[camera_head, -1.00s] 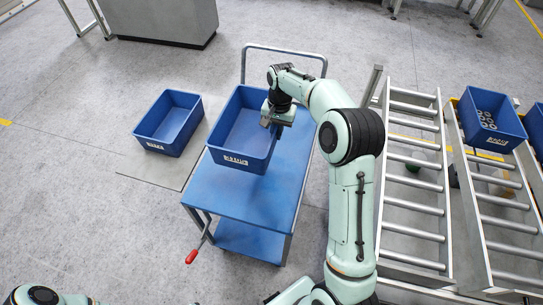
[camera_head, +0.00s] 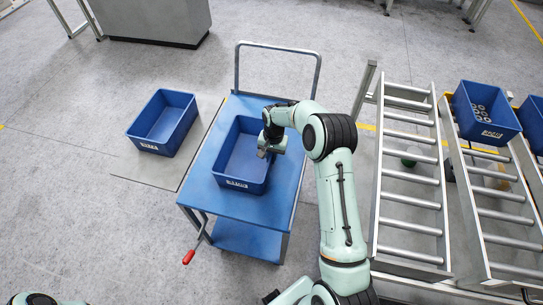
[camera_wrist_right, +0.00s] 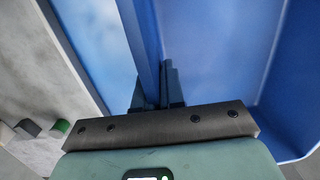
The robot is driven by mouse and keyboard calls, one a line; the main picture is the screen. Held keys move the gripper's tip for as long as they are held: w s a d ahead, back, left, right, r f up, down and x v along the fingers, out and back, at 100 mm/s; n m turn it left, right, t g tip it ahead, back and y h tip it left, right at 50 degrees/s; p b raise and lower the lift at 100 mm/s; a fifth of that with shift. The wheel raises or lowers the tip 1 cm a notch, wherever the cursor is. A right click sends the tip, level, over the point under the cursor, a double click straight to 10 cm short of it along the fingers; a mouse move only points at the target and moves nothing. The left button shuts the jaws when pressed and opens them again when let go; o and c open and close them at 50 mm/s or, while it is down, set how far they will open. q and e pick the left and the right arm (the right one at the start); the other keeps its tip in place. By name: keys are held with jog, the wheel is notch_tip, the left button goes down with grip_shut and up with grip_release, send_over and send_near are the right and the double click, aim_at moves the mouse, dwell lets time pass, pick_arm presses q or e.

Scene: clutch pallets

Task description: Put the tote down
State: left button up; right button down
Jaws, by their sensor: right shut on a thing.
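The blue tote (camera_head: 239,162) is over the top of the blue cart (camera_head: 205,193) in the head view, upright and seemingly empty. Whether its base touches the cart top is hard to tell. My right gripper (camera_head: 268,150) is shut on the tote's right wall. In the right wrist view the fingers (camera_wrist_right: 158,90) straddle the blue tote wall (camera_wrist_right: 140,35), with the tote's inside to the right. Of my left arm only a small part shows at the bottom left of the head view; its gripper is not visible.
Another empty blue tote (camera_head: 163,124) stands on the floor left of the cart. The cart's push handle (camera_head: 280,47) rises at the back. Roller conveyors (camera_head: 411,175) stand to the right, with a blue tote of metal rings (camera_head: 486,112) there.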

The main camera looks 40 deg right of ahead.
jog(key=shift+r, duration=0.1)
jog(key=c, duration=1.2)
grip_release()
jog(key=shift+c, duration=0.2)
notch_tip(320, 180, up, 12)
jog(key=shift+d, duration=0.45)
